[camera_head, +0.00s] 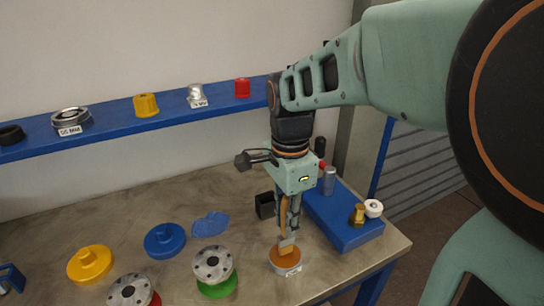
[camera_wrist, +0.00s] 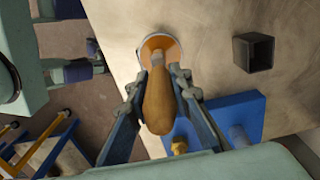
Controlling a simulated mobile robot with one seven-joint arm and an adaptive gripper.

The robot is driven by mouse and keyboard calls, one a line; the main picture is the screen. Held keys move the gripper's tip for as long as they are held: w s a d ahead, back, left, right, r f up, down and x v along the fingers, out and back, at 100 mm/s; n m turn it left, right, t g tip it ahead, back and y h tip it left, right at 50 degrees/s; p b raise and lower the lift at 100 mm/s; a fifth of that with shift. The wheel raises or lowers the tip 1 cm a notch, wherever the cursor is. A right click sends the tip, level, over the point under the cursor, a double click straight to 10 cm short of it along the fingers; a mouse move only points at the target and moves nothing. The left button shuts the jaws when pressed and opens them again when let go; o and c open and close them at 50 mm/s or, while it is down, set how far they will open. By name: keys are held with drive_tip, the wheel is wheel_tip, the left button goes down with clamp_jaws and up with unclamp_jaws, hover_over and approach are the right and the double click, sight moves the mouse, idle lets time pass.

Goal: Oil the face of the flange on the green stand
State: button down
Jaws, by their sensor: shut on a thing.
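A grey metal flange (camera_head: 213,264) with bolt holes lies face up on the green stand (camera_head: 219,288) at the table's front. My gripper (camera_head: 289,215) is to the right of it, pointing down and shut on the wooden handle of a brush (camera_head: 284,238). In the wrist view the brush handle (camera_wrist: 158,103) runs between both fingers. The brush tip is at a round, shallow tin (camera_head: 285,268) with an amber inside, also seen in the wrist view (camera_wrist: 174,46). Whether the bristles touch the amber surface I cannot tell.
A second grey flange (camera_head: 130,291) sits on a red stand at left. Blue (camera_head: 165,240) and yellow (camera_head: 90,263) flanged pieces and a blue cloth (camera_head: 210,224) lie behind. A black open box (camera_head: 265,205) and a blue block (camera_head: 345,232) bearing small parts stand near my gripper.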

sight(288, 199)
drive_tip(key=shift+r+p, duration=2.2)
drive_tip(key=shift+r, duration=0.75)
drive_tip(key=shift+w+f, duration=0.1)
